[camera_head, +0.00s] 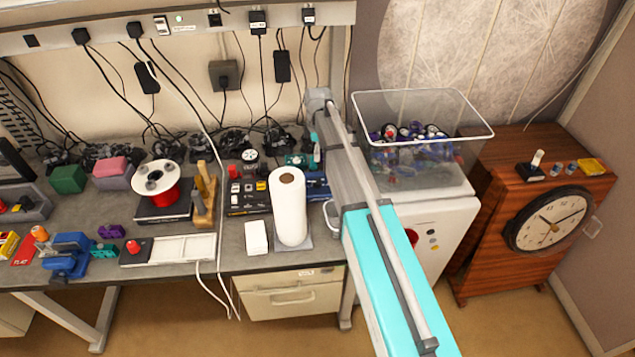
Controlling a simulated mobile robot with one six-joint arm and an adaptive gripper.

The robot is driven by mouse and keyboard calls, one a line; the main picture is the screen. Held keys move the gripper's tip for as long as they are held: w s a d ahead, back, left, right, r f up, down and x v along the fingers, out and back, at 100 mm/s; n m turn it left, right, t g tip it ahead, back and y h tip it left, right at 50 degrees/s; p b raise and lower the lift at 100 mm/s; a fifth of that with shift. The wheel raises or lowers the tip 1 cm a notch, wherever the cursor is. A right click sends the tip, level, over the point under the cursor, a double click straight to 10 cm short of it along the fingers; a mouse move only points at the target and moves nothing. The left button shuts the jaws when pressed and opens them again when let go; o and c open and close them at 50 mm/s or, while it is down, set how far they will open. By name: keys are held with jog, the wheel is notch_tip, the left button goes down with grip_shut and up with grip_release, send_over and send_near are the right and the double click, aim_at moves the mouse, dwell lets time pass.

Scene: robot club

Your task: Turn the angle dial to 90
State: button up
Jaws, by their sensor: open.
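I cannot tell for sure which thing is the angle dial. A small round dial with a pale face (250,156) stands at the back of the bench, behind a black box with small controls (248,197). Its marks are too small to read. A much larger round face with dark hands (550,219) is set in the front of a wooden cabinet at the right and looks like a clock. My grey and teal arm crosses the middle right of the view, its far end above the back of the bench. My gripper cannot be made out.
A white paper roll (289,207) stands near the bench's front edge. A red spool (160,184), a blue vise (68,257) and a white keyboard-like slab (178,249) are to the left. A clear bin (425,170) stands at the right. Cables clutter the back.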

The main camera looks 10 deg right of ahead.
aim_at(318, 181)
jog(key=shift+s+a+f+b, duration=0.1)
jog(key=shift+s+f+b, duration=0.05)
jog(key=shift+f+b, duration=1.95)
jog(key=shift+s+d+f+b, duration=0.1)
jog(key=shift+s+f+b, duration=0.05)
jog(key=shift+f+b, duration=2)
jog(key=shift+s+a+f+b, duration=0.1)
jog(key=shift+s+f+b, duration=0.05)
jog(key=shift+f+b, duration=1.95)
jog(key=shift+f, duration=0.15)
jog(key=c, duration=1.2)
jog(key=shift+o, duration=0.2)
